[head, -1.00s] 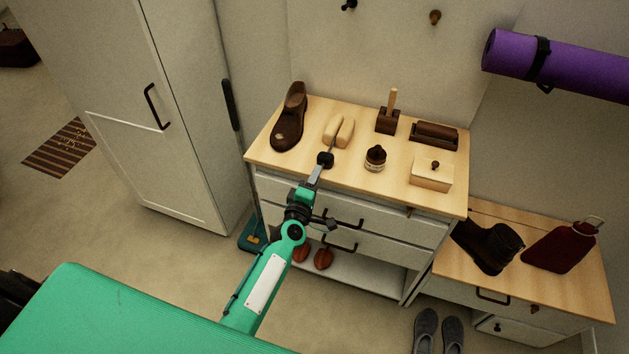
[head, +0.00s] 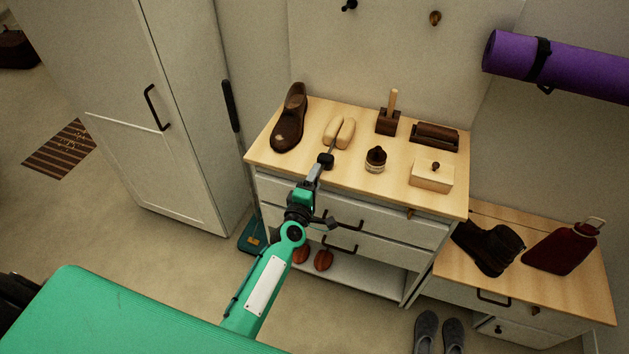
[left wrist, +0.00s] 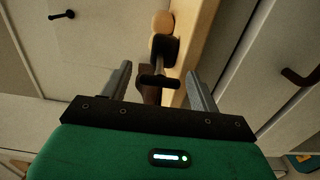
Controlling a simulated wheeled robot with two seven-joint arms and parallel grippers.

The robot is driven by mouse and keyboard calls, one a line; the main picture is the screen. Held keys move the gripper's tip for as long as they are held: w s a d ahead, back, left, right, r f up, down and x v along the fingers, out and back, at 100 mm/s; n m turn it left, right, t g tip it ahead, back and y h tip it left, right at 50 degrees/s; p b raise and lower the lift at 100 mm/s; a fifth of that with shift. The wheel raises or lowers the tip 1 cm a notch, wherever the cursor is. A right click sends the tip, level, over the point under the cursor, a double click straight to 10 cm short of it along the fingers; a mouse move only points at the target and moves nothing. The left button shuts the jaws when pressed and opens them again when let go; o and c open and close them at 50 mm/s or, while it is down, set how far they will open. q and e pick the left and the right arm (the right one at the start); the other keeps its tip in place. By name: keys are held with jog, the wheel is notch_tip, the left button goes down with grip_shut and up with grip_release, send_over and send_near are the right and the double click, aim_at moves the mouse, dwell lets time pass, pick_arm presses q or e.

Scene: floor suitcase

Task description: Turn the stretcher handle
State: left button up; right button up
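The shoe stretcher (head: 339,133) is a pale wooden two-part form lying on the dresser top, with a metal rod and a dark handle (head: 326,160) towards the front edge. My left gripper (head: 316,171) is at the handle, reaching in from below. In the left wrist view the handle (left wrist: 158,80) is a dark crossbar between the two open grey fingers (left wrist: 158,82), with a gap visible on each side. The stretcher's wooden part (left wrist: 162,22) shows beyond it. My right gripper is in neither view.
A tall cabinet (head: 165,110) stands to the left.

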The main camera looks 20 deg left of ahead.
pick_arm(q)
jog(key=shift+s, duration=0.1)
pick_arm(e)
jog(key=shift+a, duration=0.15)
pick_arm(q)
jog(key=s+b, duration=0.1)
jog(key=s, duration=1.2)
jog(key=shift+s+a+b, duration=0.25)
jog(key=shift+s+b, duration=0.05)
jog(key=shift+s, duration=0.05)
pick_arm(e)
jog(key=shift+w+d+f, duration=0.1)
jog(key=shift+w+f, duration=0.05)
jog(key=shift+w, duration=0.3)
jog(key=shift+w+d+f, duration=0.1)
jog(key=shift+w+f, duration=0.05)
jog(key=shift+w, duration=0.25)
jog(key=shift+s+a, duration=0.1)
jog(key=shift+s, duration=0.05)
